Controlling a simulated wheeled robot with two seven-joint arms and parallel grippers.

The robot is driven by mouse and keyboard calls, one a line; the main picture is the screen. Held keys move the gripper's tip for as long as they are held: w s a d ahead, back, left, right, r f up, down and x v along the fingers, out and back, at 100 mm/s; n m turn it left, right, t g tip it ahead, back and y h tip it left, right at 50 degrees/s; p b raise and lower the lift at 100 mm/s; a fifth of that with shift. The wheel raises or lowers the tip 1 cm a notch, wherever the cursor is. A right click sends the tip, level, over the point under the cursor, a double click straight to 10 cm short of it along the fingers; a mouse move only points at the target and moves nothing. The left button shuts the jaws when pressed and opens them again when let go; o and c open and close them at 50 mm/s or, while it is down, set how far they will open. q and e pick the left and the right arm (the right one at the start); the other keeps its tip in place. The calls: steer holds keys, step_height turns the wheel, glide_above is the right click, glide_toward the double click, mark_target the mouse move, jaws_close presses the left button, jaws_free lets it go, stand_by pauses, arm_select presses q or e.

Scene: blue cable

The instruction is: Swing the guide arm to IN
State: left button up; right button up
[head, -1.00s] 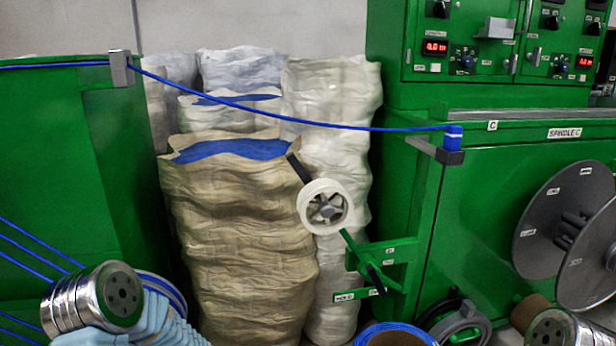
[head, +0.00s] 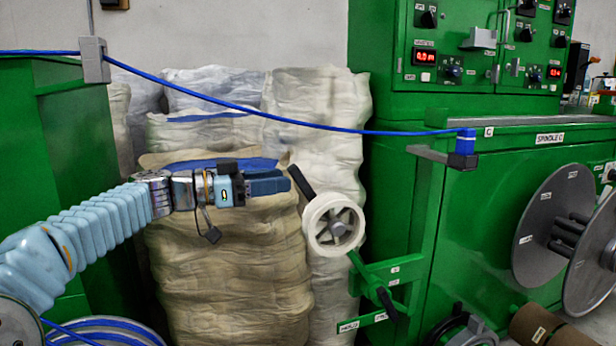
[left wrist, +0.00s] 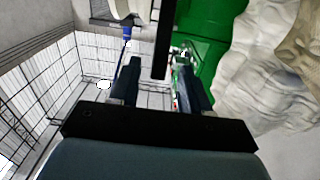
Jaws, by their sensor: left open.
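The guide arm (head: 356,261) is a green bar with a white pulley wheel (head: 334,224) and a black handle (head: 301,182) sticking up and left from the wheel. It slants up-left from a labelled green bracket (head: 395,270) on the machine's side. My left gripper (head: 287,183) is open, just left of the handle's upper end. In the left wrist view the handle (left wrist: 161,40) reaches between the two open fingers, with gaps on both sides; I cannot tell how deep it sits. The white wheel (left wrist: 125,8) is at the top there. My right gripper is out of view.
A blue cable (head: 250,108) hangs above my left gripper, from a grey guide (head: 95,60) to a bracket end (head: 463,150). Pale sacks (head: 225,270) stand behind the arm. The green spindle machine (head: 470,215) with grey discs (head: 545,222) fills the right.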

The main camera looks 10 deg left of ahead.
arm_select(q)
steer(key=p+x, duration=0.1)
steer(key=x, duration=0.6)
steer(key=shift+w+d, duration=0.1)
steer(key=shift+d, duration=0.05)
steer(key=shift+c, duration=0.2)
jaws_close()
